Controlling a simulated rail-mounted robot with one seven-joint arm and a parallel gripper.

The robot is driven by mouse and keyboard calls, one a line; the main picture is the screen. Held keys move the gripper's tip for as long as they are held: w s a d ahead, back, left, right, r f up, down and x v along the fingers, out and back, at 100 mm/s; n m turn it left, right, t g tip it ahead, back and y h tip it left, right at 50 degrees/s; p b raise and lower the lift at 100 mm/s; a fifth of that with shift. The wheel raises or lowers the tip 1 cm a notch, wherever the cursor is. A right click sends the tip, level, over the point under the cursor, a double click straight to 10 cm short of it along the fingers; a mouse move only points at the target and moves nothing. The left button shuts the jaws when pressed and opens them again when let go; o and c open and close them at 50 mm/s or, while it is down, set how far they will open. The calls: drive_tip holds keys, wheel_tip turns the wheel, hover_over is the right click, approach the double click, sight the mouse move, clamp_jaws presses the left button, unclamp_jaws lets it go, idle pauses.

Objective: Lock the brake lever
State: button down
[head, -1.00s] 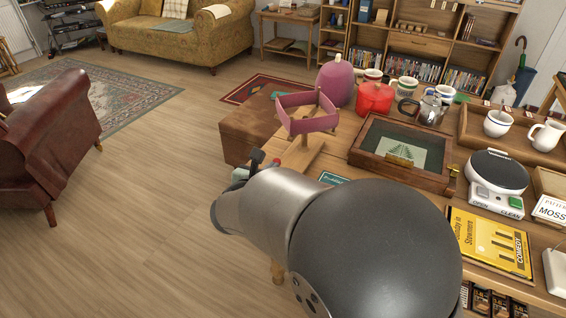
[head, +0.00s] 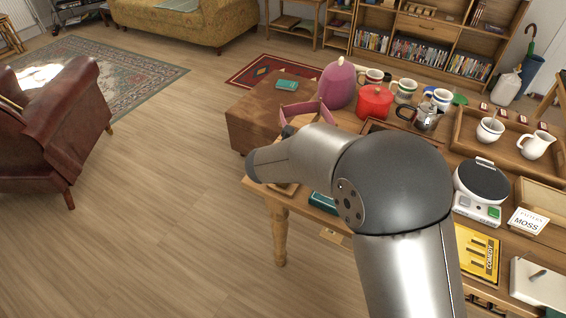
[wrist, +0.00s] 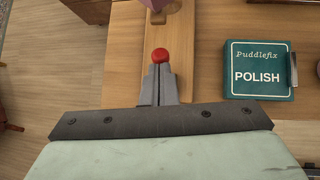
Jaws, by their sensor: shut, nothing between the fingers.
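A red knob (wrist: 160,55), apparently the end of the brake lever, shows in the wrist view over a pale wooden base (wrist: 184,60). My gripper (wrist: 159,72) is shut and empty, its fingertips right at the near side of the knob; I cannot tell whether they touch. The lever's shaft is not clear, and a grey-purple part (wrist: 156,5) shows beyond the knob. In the head view the pink frame (head: 300,112) stands above the base at the table's left edge. My arm hides the knob and the gripper there.
A purple pot (head: 337,84), red pot (head: 374,102) and moka pot (head: 424,117) stand behind on the table. A brown chest (head: 262,115) adjoins the left. Open floor lies left.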

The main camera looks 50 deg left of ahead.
drive_tip(key=shift+r+p, duration=0.5)
drive_tip(key=shift+r, duration=0.3)
drive_tip(key=v, duration=1.4)
drive_tip(key=shift+w+d, duration=0.1)
